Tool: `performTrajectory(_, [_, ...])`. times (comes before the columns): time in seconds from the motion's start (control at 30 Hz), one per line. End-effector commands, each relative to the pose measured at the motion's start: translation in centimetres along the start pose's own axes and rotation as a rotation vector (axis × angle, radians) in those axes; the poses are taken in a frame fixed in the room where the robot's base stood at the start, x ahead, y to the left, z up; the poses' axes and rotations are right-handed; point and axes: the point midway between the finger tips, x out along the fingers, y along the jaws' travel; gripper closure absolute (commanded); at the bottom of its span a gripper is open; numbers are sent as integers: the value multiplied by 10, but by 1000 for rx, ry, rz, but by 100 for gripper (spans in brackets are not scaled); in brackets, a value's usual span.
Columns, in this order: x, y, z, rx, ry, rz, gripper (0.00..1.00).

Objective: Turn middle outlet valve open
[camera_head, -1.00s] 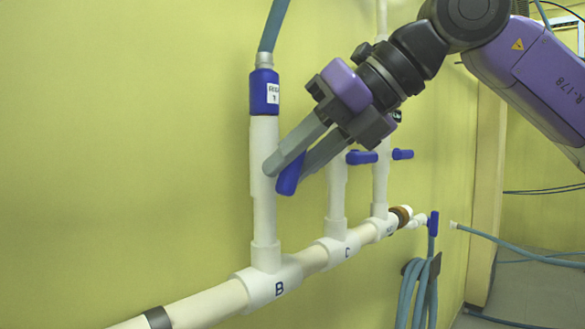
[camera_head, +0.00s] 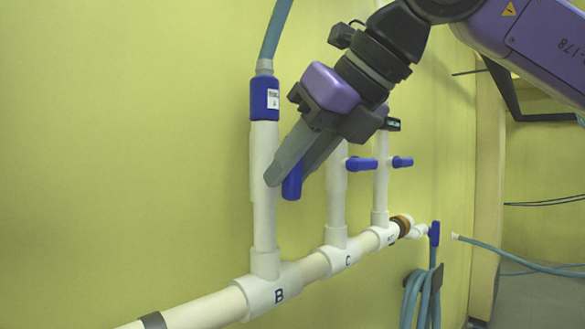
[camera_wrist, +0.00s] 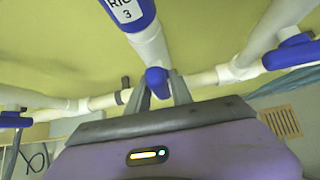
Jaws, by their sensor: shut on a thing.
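A blue valve handle (camera_head: 292,184) sits on the white vertical pipe (camera_head: 263,215) that rises from the tee marked B. The handle hangs close to upright, roughly along the pipe. My gripper (camera_head: 286,177) reaches down from the upper right and is shut on this handle. In the wrist view, the blue handle (camera_wrist: 157,80) shows between the two grey fingers. The fingers hide part of the handle and of the pipe behind it.
Beyond stand pipe C with a sideways blue handle (camera_head: 361,164) and a farther pipe with another sideways blue handle (camera_head: 402,162). A horizontal pipe (camera_head: 205,303) runs below. A coiled hose (camera_head: 420,295) hangs at the right. The yellow wall (camera_head: 110,140) is close behind.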

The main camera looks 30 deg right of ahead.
Motion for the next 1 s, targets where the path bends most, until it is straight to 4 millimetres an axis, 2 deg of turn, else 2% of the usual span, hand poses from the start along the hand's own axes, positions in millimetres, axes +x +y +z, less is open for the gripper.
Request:
performTrajectory(0.1, [1, 0, -2, 0, 7, 0, 100])
performTrajectory(0.13, [1, 0, -2, 0, 7, 0, 72])
performTrajectory(0.2, [1, 0, -2, 1, 6, 0, 58])
performTrajectory(0.8, [0, 0, 0, 4, 1, 4, 58])
performTrajectory(1.0, [0, -1, 1, 62, 1, 62, 58])
